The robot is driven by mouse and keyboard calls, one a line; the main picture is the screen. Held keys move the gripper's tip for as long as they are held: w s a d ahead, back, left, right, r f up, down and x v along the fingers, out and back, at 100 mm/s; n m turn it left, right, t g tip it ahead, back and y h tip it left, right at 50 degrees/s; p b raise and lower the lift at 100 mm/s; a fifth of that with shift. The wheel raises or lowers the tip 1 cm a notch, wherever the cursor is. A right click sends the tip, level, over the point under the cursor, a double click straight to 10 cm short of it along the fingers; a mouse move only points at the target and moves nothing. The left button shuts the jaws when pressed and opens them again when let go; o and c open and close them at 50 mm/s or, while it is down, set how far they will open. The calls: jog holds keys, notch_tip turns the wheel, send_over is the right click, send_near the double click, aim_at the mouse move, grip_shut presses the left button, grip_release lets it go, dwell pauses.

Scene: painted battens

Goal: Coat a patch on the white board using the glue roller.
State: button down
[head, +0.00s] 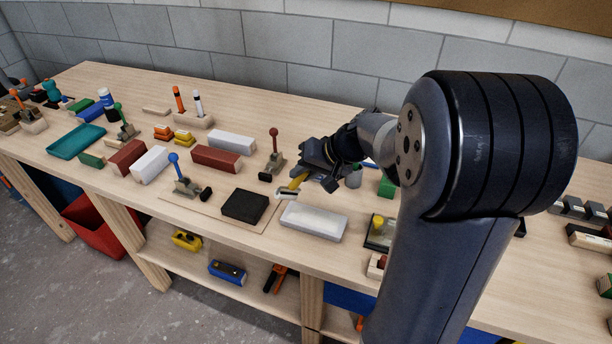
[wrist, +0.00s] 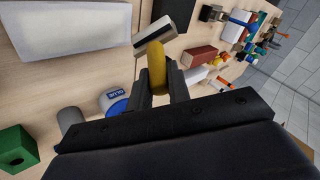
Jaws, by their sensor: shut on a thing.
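The glue roller has a yellow handle (wrist: 157,66) and a pale roller head with dark ends (wrist: 165,28); it also shows in the head view (head: 287,193). My gripper (wrist: 159,90) is shut on the yellow handle; it also shows in the head view (head: 306,180). The roller head is between a white rectangular piece (head: 313,222) and a black block (head: 245,206). The white piece looks rimmed in the head view, so I cannot tell if it is the board or a tray; it also shows in the wrist view (wrist: 70,25). Roller contact is unclear.
A glue pot (wrist: 113,101), a grey cylinder (wrist: 70,118) and a green block (wrist: 17,150) stand near my gripper. White battens (head: 150,163) (head: 232,142), red battens (head: 215,159) and blue- and red-handled clamps (head: 180,175) (head: 275,150) stand left. The back of the bench is clearer.

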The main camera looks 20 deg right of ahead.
jog(key=shift+r+p, duration=0.9)
jog(key=shift+r, duration=0.9)
